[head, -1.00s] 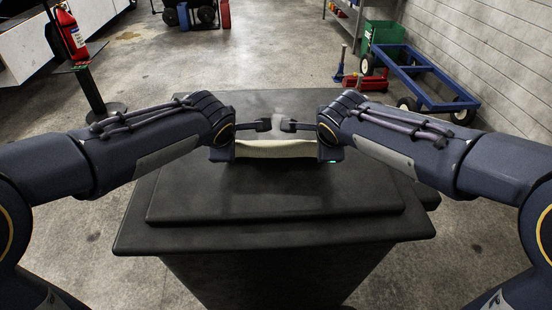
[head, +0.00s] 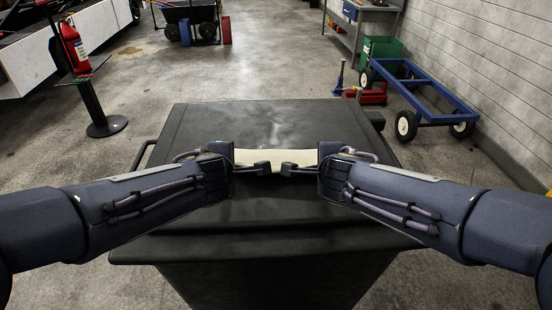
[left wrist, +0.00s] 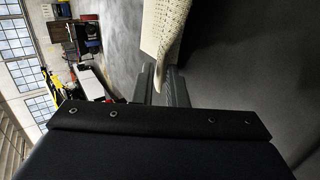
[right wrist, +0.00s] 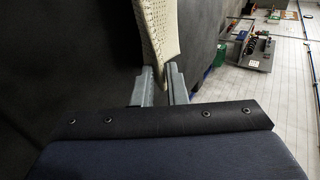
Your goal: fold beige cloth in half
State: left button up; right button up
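The beige cloth (head: 275,156) shows in the head view as a short pale strip between my two grippers, above the black work surface (head: 270,122). In the left wrist view the cloth (left wrist: 164,35) has a woven texture and narrows to a corner between the fingers of my left gripper (left wrist: 159,88). In the right wrist view the cloth (right wrist: 158,38) likewise narrows to a corner between the fingers of my right gripper (right wrist: 160,88). Both grippers look shut on these corners. In the head view my arms hide part of the cloth, and I cannot tell whether it touches the surface.
The surface beyond the cloth is bare. A fire extinguisher (head: 73,45) on a post stands at the left. A blue cart (head: 425,90), a green bin (head: 381,50) and a red item (head: 373,94) stand on the floor at the right, clear of the surface.

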pick_arm(q)
jog(key=o, duration=0.6)
jog(key=shift+c, duration=0.2)
pick_arm(e)
jog(key=o, duration=0.6)
jog(key=shift+c, duration=0.2)
pick_arm(q)
jog(key=shift+r, duration=0.3)
pick_arm(e)
jog(key=shift+r, duration=0.3)
pick_arm(q)
jog(key=s+r, duration=0.6)
jog(key=r, duration=0.2)
jog(key=shift+r, duration=0.25)
pick_arm(e)
jog(key=s+r, duration=0.6)
jog(key=r, duration=0.2)
jog(key=shift+r, duration=0.25)
